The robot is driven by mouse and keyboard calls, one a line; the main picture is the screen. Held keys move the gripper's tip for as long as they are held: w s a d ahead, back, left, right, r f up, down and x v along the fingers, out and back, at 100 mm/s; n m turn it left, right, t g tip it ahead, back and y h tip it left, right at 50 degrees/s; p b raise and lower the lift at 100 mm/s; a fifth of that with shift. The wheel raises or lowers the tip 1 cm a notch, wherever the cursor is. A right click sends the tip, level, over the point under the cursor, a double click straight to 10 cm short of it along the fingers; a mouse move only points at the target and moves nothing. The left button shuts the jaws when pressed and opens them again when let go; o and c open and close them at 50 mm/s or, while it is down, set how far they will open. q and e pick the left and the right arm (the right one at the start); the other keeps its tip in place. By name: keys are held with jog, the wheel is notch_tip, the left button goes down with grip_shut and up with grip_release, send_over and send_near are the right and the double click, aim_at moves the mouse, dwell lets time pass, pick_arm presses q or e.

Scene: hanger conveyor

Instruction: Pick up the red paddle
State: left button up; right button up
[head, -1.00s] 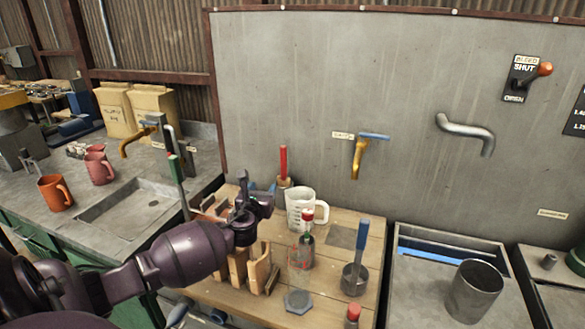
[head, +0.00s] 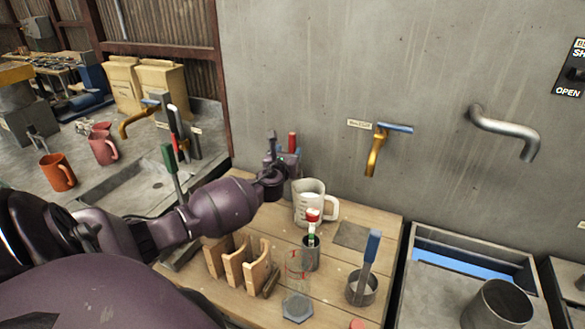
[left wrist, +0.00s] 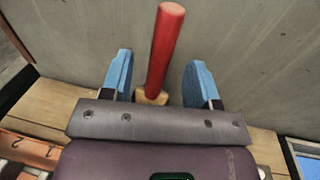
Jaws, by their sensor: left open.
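The red paddle (left wrist: 164,50) stands upright in the left wrist view, between the two blue fingers of my left gripper (left wrist: 160,82) and apart from both. Its lower end is hidden behind the gripper body. In the head view only the top of the red paddle (head: 292,142) shows behind my left gripper (head: 284,160), against the back wall. My left gripper is open and holds nothing. My right gripper is not in view.
A grey cup with a red-topped tool (head: 311,250), a blue-handled cup (head: 362,286) and a wooden rack (head: 240,262) stand nearer on the wooden table. A yellow tap (head: 376,155) sticks out from the wall.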

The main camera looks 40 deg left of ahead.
aim_at(291, 148)
pick_arm(q)
jog(key=shift+x, duration=2.85)
jog(key=shift+d, duration=0.1)
jog(key=c, duration=1)
jog(key=shift+r, duration=0.1)
